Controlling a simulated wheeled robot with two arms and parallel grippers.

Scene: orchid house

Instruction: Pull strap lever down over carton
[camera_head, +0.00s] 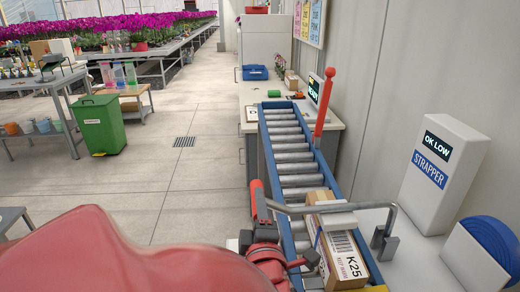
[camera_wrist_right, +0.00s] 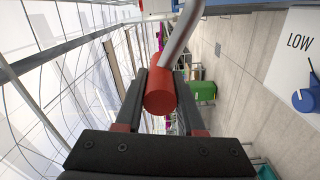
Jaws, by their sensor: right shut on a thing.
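The strap lever (camera_head: 292,209) is a bent grey metal bar that crosses above the carton, with its red handle at the left end. A pale block on the bar is at the carton's top; I cannot tell if they touch. The cardboard carton (camera_head: 345,262), labelled K25, sits on the roller conveyor. My right gripper (camera_head: 258,203) is shut on the handle at the conveyor's left side. In the right wrist view, the red handle (camera_wrist_right: 160,95) is between my right gripper's fingers (camera_wrist_right: 160,84), and the metal bar (camera_wrist_right: 182,35) runs up from it. My left gripper is not in view.
The white strapper (camera_head: 447,175) with an "OK LOW" display stands right of the conveyor (camera_head: 264,150). A blue reel (camera_head: 490,247) is in front of it. An upright red post (camera_head: 323,105) stands at the conveyor's right. The floor (camera_head: 190,185) to the left is clear; a green bin (camera_head: 100,124) stands farther off.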

